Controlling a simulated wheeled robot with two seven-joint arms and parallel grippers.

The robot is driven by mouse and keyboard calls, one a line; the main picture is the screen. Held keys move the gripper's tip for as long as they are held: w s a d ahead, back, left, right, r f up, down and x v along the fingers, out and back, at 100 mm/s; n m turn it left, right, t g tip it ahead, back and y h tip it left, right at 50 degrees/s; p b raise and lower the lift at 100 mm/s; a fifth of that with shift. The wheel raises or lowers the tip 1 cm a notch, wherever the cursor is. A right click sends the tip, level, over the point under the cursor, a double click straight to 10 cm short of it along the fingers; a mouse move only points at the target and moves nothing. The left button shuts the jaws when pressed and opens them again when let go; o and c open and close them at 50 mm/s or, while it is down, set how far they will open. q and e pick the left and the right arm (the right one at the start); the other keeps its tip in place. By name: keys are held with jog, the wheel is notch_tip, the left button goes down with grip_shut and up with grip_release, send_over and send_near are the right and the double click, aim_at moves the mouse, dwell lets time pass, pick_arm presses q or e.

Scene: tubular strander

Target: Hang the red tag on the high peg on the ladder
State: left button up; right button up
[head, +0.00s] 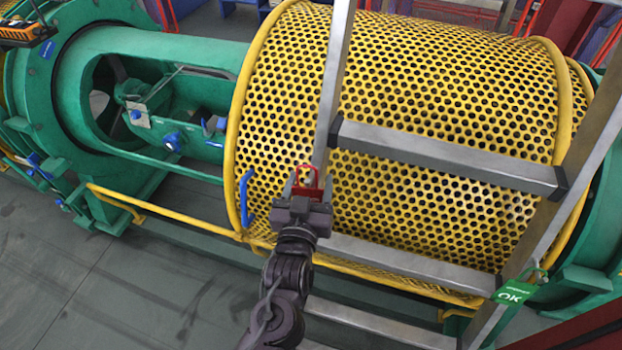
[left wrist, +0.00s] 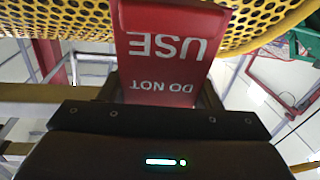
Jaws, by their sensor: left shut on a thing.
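My left gripper (head: 308,187) is shut on the red tag (head: 308,192) and holds it up in front of the ladder's left rail (head: 335,70). In the left wrist view, the red tag (left wrist: 165,55) stands between the fingers with its "DO NOT USE" lettering upside down. The grey metal ladder (head: 450,160) leans across the yellow perforated drum. In the head view the tag overlaps the lower visible part of the left rail; I cannot tell whether they touch. I cannot make out the high peg. My right gripper is not in view.
A green "OK" tag (head: 515,291) hangs at the ladder's right rail. The yellow drum guard (head: 420,80) lies close behind the ladder. A blue handle (head: 246,197) and a yellow rail (head: 160,210) are left of my gripper. Grey floor (head: 60,290) is clear at lower left.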

aim_at(303, 193)
pick_arm(q)
jog(key=shift+s+a+r+p, duration=0.1)
jog(key=shift+s+a+p, duration=0.1)
jog(key=shift+s, duration=0.35)
jog(key=shift+s+a+p, duration=0.15)
jog(key=shift+s+p, duration=0.05)
jog(key=shift+s, duration=0.35)
jog(key=shift+s+a+p, duration=0.2)
jog(key=shift+s+p, duration=0.1)
jog(key=shift+s, duration=0.4)
jog(key=shift+s+a+p, duration=0.25)
jog(key=shift+s+p, duration=0.05)
jog(key=shift+s, duration=0.4)
jog(key=shift+s+a+p, duration=0.2)
jog(key=shift+s+p, duration=0.1)
jog(key=shift+s, duration=0.4)
jog(key=shift+s+a, duration=0.25)
jog(key=shift+s, duration=0.45)
jog(key=s+a+f+n+y+b, duration=0.2)
jog(key=a+b, duration=0.5)
jog(key=a, duration=0.9)
jog(key=shift+s+f+y, duration=0.45)
jog(key=shift+s+y, duration=0.15)
jog(key=shift+a, duration=0.1)
